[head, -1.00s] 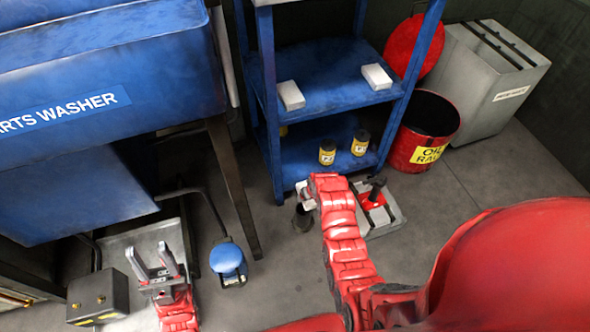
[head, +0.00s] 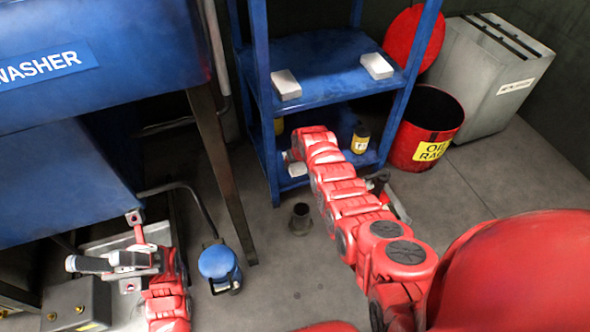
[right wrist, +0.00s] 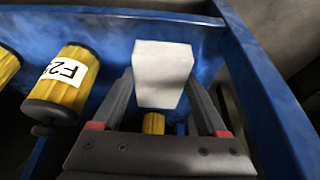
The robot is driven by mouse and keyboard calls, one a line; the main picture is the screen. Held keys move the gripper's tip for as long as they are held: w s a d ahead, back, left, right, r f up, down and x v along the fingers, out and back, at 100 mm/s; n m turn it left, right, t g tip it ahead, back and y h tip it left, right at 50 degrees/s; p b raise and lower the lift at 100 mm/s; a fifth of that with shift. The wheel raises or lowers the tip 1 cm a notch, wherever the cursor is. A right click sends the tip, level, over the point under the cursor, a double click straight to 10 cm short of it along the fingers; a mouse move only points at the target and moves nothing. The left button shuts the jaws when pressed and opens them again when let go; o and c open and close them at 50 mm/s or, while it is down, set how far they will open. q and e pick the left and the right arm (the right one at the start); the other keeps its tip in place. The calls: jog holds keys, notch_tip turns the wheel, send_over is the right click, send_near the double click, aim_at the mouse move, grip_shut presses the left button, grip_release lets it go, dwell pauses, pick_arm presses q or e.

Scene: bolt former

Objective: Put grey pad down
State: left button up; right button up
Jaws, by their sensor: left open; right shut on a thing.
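A pale grey pad (right wrist: 163,70) shows as a block between the fingers of my right gripper (right wrist: 160,90) in the right wrist view, and the gripper is shut on it. In the head view the right gripper is at the left side of the blue rack's lower shelf, mostly hidden behind my own arm, with a pale bit of pad (head: 297,169) showing. I cannot tell whether the pad touches the shelf. Two more pale pads (head: 285,85) (head: 376,66) lie on the upper shelf (head: 325,75).
A yellow canister (head: 360,138) stands on the lower shelf; several show in the right wrist view (right wrist: 65,80). Blue rack posts (head: 262,90) flank the right arm. A red oil rag bin (head: 428,128) stands right. A dark cup-like part (head: 300,217) and blue pedal (head: 217,262) are on the floor.

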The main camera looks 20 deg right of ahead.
aim_at(295, 166)
jog(key=shift+w+b, duration=0.6)
jog(key=shift+w, duration=0.05)
pick_arm(q)
jog(key=s+a+r+m+t+y, duration=0.4)
jog(key=s+m+t+y, duration=0.25)
jog(key=m+y, duration=0.55)
pick_arm(e)
jog(key=shift+w, duration=0.1)
jog(key=shift+f+b, duration=1.75)
pick_arm(q)
jog(key=s+a+f+m+t+y, duration=0.2)
jog(key=s+a+f+t+y, duration=0.2)
jog(key=s+a+t, duration=0.4)
jog(key=a+f+t, duration=0.1)
jog(key=t, duration=0.3)
jog(key=shift+s+a+f+y, duration=0.15)
jog(key=shift+s+a+y, duration=0.2)
jog(key=shift+y, duration=0.05)
pick_arm(e)
jog(key=shift+f, duration=0.1)
jog(key=shift+f+b, duration=0.3)
jog(key=shift+b, duration=0.1)
pick_arm(q)
jog(key=shift+s+f+g, duration=0.35)
pick_arm(e)
jog(key=o, duration=1.4)
jog(key=shift+c, duration=0.2)
